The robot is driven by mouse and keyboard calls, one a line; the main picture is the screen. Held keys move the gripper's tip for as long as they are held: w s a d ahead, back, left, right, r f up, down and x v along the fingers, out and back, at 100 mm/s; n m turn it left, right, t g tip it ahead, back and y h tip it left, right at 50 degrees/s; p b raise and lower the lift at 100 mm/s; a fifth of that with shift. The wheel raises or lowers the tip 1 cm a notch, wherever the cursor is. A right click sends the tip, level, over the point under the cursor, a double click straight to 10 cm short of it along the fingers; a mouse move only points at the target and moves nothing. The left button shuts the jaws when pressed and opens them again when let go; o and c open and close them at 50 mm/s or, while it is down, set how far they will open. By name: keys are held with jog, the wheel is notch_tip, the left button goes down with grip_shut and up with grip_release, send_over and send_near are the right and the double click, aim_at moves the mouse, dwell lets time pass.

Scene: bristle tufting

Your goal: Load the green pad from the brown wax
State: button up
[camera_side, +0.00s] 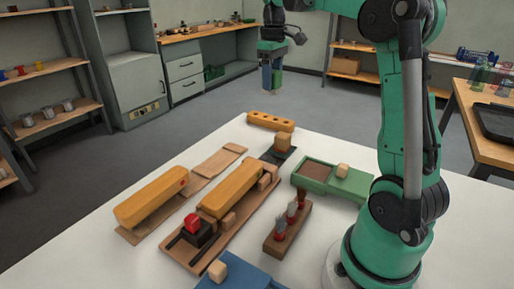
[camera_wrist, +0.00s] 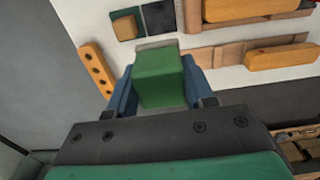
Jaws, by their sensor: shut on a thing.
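My gripper (camera_side: 271,80) is high above the far edge of the white table in the side view. In the wrist view, the blue fingers of my gripper (camera_wrist: 158,92) are shut on a green block, the green pad (camera_wrist: 159,77). A little of the green pad (camera_side: 277,77) also shows between the fingers in the side view. The brown wax (camera_side: 314,171) fills a recess in a green tray (camera_side: 302,184) on the table's right. A wooden knob stands on the tray's lid, beside the wax. The pad is well apart from the wax, up and to the left.
A yellow bar with holes (camera_side: 270,121) lies at the table's far edge. Long yellow blocks (camera_side: 150,198) lie on wooden boards at left. A red block (camera_side: 193,223) sits on a black holder. A brown rack (camera_side: 275,243) holds red-and-grey pieces near my base.

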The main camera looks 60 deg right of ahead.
jog(key=c, duration=0.4)
jog(key=s+f, duration=0.1)
jog(key=s, duration=0.1)
jog(key=s+f, duration=0.2)
jog(key=s+d+f, duration=0.1)
jog(key=s+f, duration=0.1)
jog(key=shift+s+f, duration=0.15)
jog(key=shift+f, duration=0.1)
send_over(313, 170)
notch_tip(313, 170, down, 5)
jog(key=shift+f, duration=3.05)
jog(key=shift+f, duration=0.5)
jog(key=shift+r, duration=0.15)
jog(key=shift+r, duration=3.4)
